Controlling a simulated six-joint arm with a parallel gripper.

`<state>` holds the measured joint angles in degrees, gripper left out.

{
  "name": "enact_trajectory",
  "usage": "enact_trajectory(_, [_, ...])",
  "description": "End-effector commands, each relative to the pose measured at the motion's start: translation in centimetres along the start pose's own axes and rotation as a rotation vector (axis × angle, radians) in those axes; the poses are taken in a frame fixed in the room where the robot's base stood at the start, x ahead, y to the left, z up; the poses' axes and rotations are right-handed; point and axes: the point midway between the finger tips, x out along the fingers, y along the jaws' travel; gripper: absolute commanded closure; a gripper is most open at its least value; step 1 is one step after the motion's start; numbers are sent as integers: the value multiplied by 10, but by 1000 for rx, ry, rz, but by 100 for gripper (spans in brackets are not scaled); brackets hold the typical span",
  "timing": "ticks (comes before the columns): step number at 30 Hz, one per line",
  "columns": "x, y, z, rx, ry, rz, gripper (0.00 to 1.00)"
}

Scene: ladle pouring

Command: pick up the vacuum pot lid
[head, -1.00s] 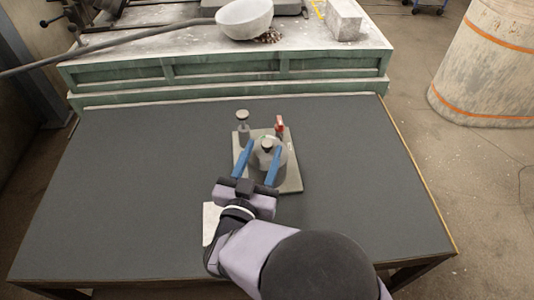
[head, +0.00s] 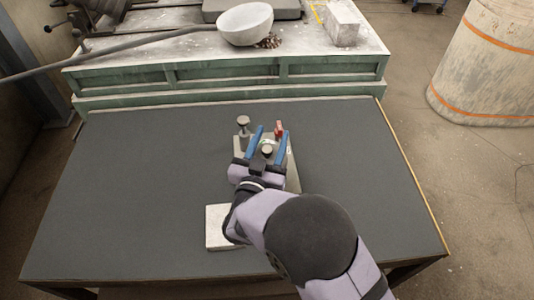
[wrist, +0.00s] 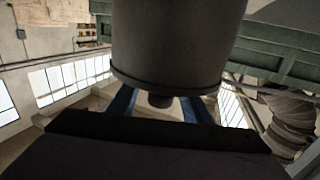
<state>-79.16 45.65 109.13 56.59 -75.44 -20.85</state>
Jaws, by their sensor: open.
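The vacuum pot stands on a light base plate (head: 291,175) on the dark table. Its lid, with a small dark knob (head: 267,149), shows between the blue fingers of my gripper (head: 271,133) in the head view. My gripper is open, with one finger on each side of the lid's knob. In the wrist view the grey pot (wrist: 180,40) fills the upper middle, with the lid's knob (wrist: 160,100) pointing down in the picture between the two blue fingers (wrist: 160,108). Contact cannot be told. My gripper and arm hide much of the pot and plate in the head view.
A white block (head: 217,228) lies left of my arm. Beyond the table, a white bowl-shaped ladle (head: 245,24) rests on a green bench. The table's sides are clear.

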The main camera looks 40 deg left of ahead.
Motion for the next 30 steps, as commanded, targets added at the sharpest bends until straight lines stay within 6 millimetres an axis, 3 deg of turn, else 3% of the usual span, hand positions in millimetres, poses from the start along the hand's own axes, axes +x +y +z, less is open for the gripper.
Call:
enact_trajectory(8, [2,0,0,0,0,-1,58])
enact_trajectory(13, [2,0,0,0,0,-1,99])
enact_trajectory(23, [2,0,-2,2,3,-1,100])
enact_trajectory(30, [2,-1,-19,5,6,0,100])
